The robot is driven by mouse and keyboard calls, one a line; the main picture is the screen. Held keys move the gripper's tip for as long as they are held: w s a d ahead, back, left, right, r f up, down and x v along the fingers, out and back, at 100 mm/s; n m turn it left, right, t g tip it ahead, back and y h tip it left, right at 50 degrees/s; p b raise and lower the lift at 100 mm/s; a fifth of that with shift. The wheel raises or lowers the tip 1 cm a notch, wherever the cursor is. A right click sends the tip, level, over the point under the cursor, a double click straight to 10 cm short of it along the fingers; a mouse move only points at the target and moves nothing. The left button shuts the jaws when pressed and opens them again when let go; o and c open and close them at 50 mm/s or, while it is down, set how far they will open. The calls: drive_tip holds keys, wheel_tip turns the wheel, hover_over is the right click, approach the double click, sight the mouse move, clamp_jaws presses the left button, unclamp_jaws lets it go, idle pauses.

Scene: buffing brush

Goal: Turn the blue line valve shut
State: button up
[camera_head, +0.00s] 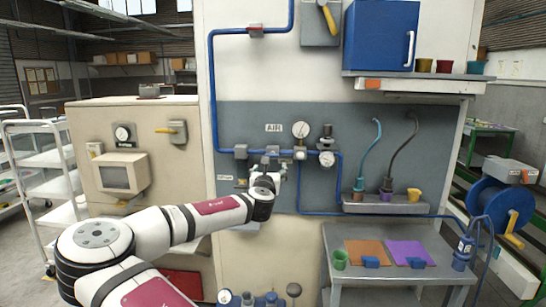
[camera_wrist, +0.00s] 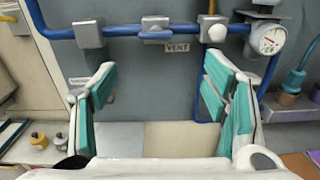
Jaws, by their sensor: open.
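The blue line (camera_head: 228,150) runs along the grey wall panel and crosses the top of the wrist view (camera_wrist: 125,32). A grey valve body with a short blue-grey handle (camera_wrist: 156,35) sits on this line near the middle of the wrist view, lying roughly along the pipe. In the head view, the valve (camera_head: 272,150) is small and partly hidden by my arm. My gripper (camera_wrist: 160,78) is open and empty, its teal-padded fingers spread left and right below the pipe. It also shows in the head view (camera_head: 270,178), close to the panel below the valve.
A grey box (camera_wrist: 88,34) on the pipe is left of the valve. A VENT label (camera_wrist: 177,48) is just below right. A white knob (camera_wrist: 217,32) and a gauge (camera_wrist: 268,39) are to the right. A shelf with cups (camera_head: 385,205) juts out right of my arm.

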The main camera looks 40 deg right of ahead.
sight(272, 156)
drive_tip(key=x, duration=1.3)
drive_tip(key=shift+w+d+r, duration=0.1)
drive_tip(key=shift+w+r, duration=0.2)
drive_tip(key=shift+w, duration=0.2)
drive_tip(key=shift+c, duration=0.5)
drive_tip(key=c, duration=1.1)
